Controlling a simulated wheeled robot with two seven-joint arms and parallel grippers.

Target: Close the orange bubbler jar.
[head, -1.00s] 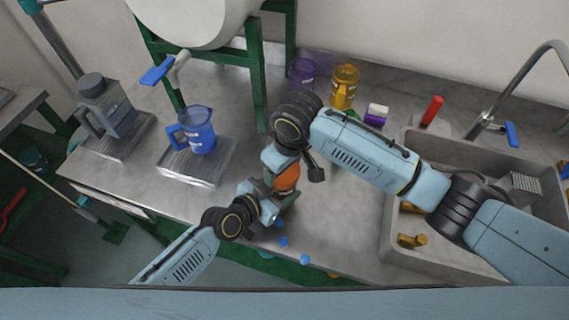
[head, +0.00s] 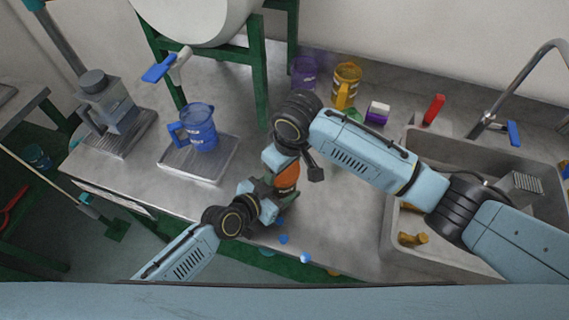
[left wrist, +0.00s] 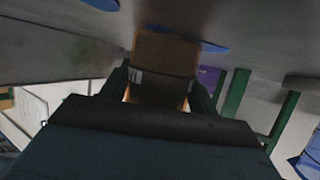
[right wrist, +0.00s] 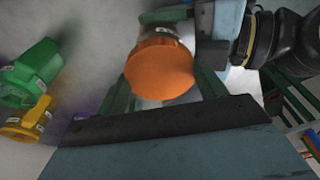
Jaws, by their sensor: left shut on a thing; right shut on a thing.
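The orange bubbler jar (head: 287,178) is held above the counter between my two grippers, partly hidden by them in the head view. My left gripper (head: 279,196) is shut on the jar body, which shows brownish between its fingers in the left wrist view (left wrist: 164,54). My right gripper (right wrist: 165,90) is shut on the round orange lid (right wrist: 160,70), whose flat face fills the space between its fingers. A pale part of the jar shows right behind the lid. I cannot tell whether the lid is fully seated.
Purple (head: 305,72) and yellow (head: 345,85) jugs stand at the back. The sink (head: 455,150) is at right. Small blue pieces (head: 283,239) show near the front edge.

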